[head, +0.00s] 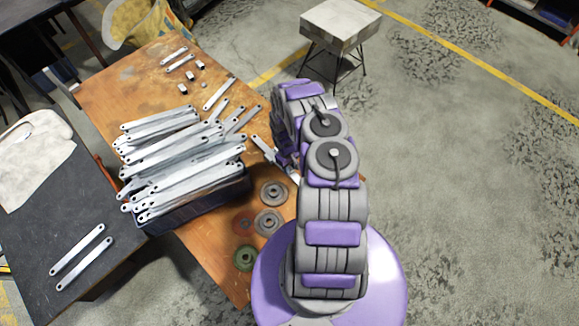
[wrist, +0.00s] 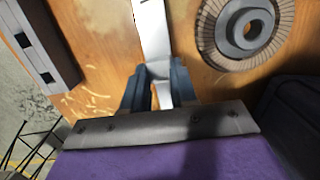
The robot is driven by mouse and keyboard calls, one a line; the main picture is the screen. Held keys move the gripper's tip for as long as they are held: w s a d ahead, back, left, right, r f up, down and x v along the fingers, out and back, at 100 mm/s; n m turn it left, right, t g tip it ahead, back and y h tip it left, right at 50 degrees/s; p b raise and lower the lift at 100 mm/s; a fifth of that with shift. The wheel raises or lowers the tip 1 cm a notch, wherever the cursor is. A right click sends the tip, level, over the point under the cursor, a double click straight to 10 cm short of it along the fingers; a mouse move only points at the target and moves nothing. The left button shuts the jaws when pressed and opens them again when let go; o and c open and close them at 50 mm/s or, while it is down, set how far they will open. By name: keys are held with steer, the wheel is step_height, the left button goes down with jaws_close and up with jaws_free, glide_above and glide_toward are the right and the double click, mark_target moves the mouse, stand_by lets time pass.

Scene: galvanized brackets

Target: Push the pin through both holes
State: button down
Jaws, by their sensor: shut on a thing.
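In the wrist view my gripper (wrist: 160,80) has its two blue-grey fingers closed on a pale, flat metal bracket (wrist: 152,28). The bracket runs from between the fingers to the top edge of the picture, over the wooden table. In the head view my arm hides most of the gripper; a bracket (head: 263,148) shows just left of it. Many galvanized brackets (head: 180,160) with end holes lie heaped in a dark crate (head: 200,208). I cannot pick out the pin for certain; small metal pieces (head: 190,76) lie at the table's far end.
The wooden table (head: 120,85) carries several discs, one grey (head: 273,192), one green (head: 244,258). A flap disc (wrist: 246,30) lies right of the fingers in the wrist view. Two brackets (head: 80,254) lie on a dark table at left. A stool (head: 340,22) stands behind.

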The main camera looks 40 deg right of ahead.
stand_by(0.4)
steer(key=c, duration=0.8)
jaws_free()
steer(key=shift+f, duration=0.1)
step_height(320, 180, up, 17)
steer(key=w+p, duration=0.2)
steer(key=p, duration=0.2)
steer(key=shift+w+p, duration=0.15)
steer(key=shift+p, duration=0.25)
